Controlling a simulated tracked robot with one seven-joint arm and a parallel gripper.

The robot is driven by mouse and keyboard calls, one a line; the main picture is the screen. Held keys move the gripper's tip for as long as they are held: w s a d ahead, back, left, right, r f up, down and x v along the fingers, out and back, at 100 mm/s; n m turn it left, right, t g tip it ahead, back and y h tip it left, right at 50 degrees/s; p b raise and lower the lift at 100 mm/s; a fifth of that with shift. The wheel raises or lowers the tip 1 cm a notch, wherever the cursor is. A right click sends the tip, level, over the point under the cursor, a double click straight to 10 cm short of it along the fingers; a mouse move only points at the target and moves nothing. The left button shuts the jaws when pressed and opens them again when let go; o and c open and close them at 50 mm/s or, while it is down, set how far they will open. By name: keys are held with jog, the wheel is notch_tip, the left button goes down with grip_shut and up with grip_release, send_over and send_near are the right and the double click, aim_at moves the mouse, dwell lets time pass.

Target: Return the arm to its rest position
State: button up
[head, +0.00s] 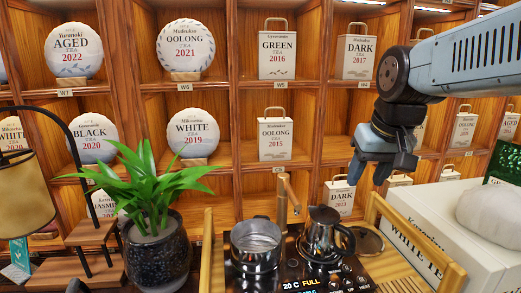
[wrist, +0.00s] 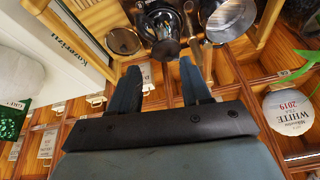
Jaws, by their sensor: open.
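My gripper (head: 372,178) hangs at the right of the head view, in front of the tea shelf and above the white box. Its two fingers point down and stand apart. In the wrist view my gripper (wrist: 158,84) shows its two fingers spread with nothing between them. My arm reaches in from the upper right of the head view. No tea cake or package touches the fingers.
A wooden shelf (head: 236,88) of tea cakes and packages fills the back. Below stand a potted plant (head: 156,250), a steel pot (head: 257,245), a dark kettle (head: 325,235) and a white tea box (head: 425,225). A lamp (head: 25,190) stands at left.

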jog(key=s+d+f+t, duration=0.1)
jog(key=s+d+f, duration=0.1)
jog(key=s, duration=0.3)
jog(key=shift+s+d+f+h, duration=0.15)
jog(key=shift+s+f+h, duration=0.15)
jog(key=shift+s+f, duration=0.1)
